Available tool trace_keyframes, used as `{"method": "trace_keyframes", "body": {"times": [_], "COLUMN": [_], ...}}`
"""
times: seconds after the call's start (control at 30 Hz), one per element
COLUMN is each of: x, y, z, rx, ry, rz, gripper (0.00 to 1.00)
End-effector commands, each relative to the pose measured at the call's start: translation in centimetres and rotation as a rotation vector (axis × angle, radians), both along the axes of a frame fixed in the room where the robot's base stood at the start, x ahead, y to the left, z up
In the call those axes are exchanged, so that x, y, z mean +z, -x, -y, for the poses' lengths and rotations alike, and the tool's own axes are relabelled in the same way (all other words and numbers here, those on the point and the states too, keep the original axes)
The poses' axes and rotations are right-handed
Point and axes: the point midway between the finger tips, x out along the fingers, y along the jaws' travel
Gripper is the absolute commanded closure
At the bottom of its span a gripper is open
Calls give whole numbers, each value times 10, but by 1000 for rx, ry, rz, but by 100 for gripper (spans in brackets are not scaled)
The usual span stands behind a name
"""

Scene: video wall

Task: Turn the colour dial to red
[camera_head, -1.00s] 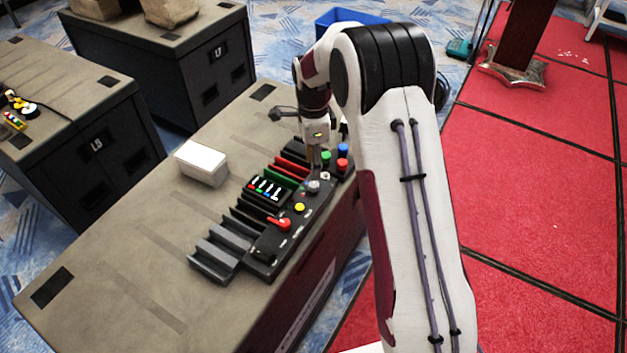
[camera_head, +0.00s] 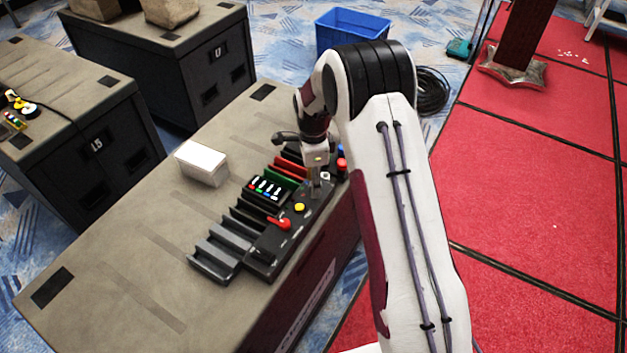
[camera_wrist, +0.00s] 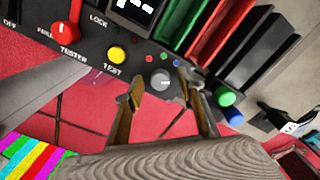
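The grey round knob (camera_wrist: 160,78), which I take to be the colour dial, sits on the black control panel (camera_head: 262,254). It has a pale mark on its face, but I cannot read its setting. My gripper (camera_wrist: 161,84) is open, with one finger on each side of the knob; I cannot tell whether either touches it. In the head view my gripper (camera_head: 316,190) is low over the panel and mostly hides the knob.
A yellow TEST button (camera_wrist: 117,54) and a red TESTER knob (camera_wrist: 65,31) lie left of the dial in the wrist view. Green (camera_wrist: 226,96) and blue (camera_wrist: 233,116) buttons lie right. Red and green slotted racks stand beside the panel. A white box (camera_head: 202,163) sits on the case top.

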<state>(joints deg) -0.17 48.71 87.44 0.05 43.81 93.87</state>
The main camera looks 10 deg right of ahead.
Motion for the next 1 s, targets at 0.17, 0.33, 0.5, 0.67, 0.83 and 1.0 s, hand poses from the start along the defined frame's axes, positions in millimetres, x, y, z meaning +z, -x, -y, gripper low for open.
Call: {"method": "trace_keyframes", "body": {"times": [0.17,0.33,0.5,0.67,0.83,1.0], "x": [0,0,0,1,0,0], "y": [0,0,0,0,0,0], "z": [0,0,0,0,0,0], "rx": [0,0,2,19,65,151], "ry": [0,0,0,0,0,1], "rz": [0,0,1,1,0,0], "gripper": [67,100,100,100,100,100]}}
